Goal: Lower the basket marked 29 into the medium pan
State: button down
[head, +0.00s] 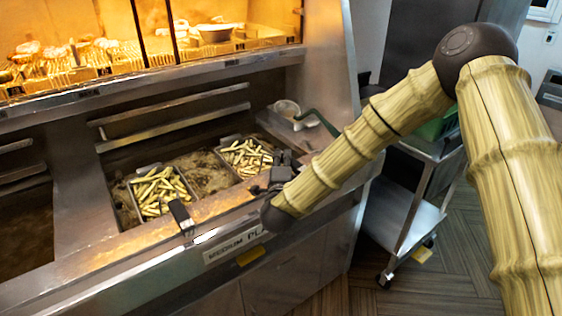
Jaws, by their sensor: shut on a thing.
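Two wire baskets of fries show in the head view. The left basket (160,192) sits in the bubbling brown oil of the pan (203,166), its black-gripped handle (181,213) resting over the front edge. The right basket (246,158) is at the pan's right end, close to my gripper. My dark gripper (277,176) is shut at the front of this right basket, on its handle; the arm hides part of the grip. I cannot tell whether this basket touches the oil. No number 29 is readable on either basket. A label (233,245) reading "MEDIUM" is on the front below the pan.
Another dark pan (25,230) lies at the far left. A lit warming shelf (150,40) with food runs above. A small container (287,109) and a green-handled tool (318,119) are behind my gripper. A steel cart (405,208) stands right of the range.

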jog(key=shift+f+b, duration=0.55)
dwell(0.4)
jog(key=c, duration=1.2)
grip_release()
jog(key=shift+f, duration=0.1)
